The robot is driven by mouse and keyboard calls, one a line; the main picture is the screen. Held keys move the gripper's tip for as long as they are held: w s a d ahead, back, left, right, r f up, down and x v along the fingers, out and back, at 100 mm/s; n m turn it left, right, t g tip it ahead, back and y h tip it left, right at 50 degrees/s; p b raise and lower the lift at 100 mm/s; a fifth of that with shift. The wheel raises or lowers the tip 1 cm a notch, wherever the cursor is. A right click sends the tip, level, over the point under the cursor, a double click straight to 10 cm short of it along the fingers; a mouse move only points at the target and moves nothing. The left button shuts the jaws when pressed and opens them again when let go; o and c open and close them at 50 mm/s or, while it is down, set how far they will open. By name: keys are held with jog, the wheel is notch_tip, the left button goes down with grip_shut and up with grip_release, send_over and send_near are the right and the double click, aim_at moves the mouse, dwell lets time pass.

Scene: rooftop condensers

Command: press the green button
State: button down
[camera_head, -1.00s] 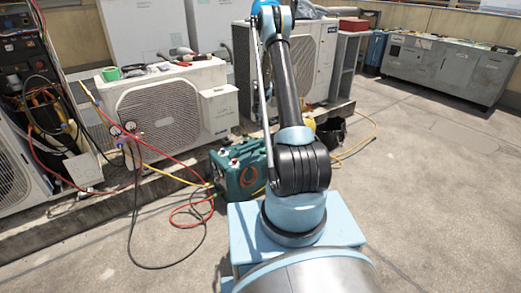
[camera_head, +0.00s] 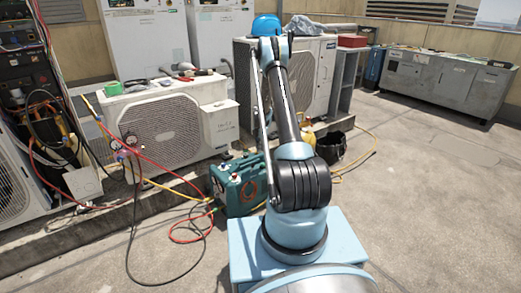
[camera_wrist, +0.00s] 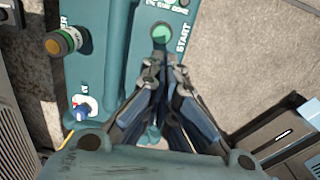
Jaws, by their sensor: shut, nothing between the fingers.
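The green button (camera_wrist: 160,32) is a round green disc on the teal machine (camera_wrist: 113,40), beside a printed START label in the wrist view. My gripper (camera_wrist: 167,60) is shut and empty. Its fingertips are just below the button in the picture and partly overlap its lower edge. I cannot tell whether they touch it. In the head view the teal machine (camera_head: 238,186) stands on the rooftop floor left of my arm. My gripper is hidden there, and the button is too small to make out.
Red and yellow hoses (camera_head: 180,190) run left of the machine. A condenser (camera_head: 165,125) stands behind it and a black bucket (camera_head: 331,147) to its right. The floor at right is clear.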

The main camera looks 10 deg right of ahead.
send_over(261, 168)
notch_tip(261, 168, down, 10)
jog(key=shift+s+a+f, duration=0.1)
jog(key=shift+s+f, duration=0.05)
dwell(0.3)
jog(key=shift+f, duration=0.9)
jog(key=shift+r, duration=0.1)
notch_tip(261, 168, up, 14)
jog(key=shift+s+a, duration=0.15)
jog(key=shift+s, duration=0.05)
dwell(0.4)
dwell(0.5)
